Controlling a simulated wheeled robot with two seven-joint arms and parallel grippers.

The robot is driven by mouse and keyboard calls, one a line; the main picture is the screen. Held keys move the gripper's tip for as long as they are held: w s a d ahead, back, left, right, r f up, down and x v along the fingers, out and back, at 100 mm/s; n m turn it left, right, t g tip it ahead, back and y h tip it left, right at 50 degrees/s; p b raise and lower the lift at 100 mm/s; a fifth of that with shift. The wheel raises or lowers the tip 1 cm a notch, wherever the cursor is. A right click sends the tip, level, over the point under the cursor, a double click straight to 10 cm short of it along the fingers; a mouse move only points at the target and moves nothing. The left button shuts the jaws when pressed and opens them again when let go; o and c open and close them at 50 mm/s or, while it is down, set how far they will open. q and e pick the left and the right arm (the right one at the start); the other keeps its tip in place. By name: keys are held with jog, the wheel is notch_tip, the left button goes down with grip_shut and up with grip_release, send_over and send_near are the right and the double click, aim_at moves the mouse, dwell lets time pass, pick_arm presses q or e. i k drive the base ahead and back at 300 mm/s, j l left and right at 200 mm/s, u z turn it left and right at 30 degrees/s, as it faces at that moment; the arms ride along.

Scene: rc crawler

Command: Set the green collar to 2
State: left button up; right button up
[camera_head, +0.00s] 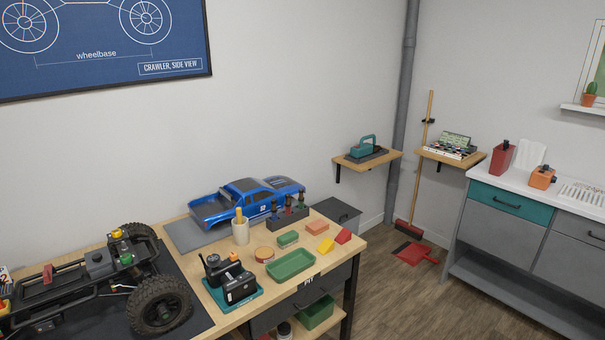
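The crawler chassis (85,275), black with big knobbly tyres, stands on a dark mat at the left of the workbench. Near its far end is a small upright part with a yellow-green top (117,234), and a small green ring-like piece (126,258) shows below it. Either could be the green collar; they are too small to tell, and no number or marking on them can be read. Neither of my grippers is in view.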

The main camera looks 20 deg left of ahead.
aim_at(129, 260)
jog(key=u, duration=2.25)
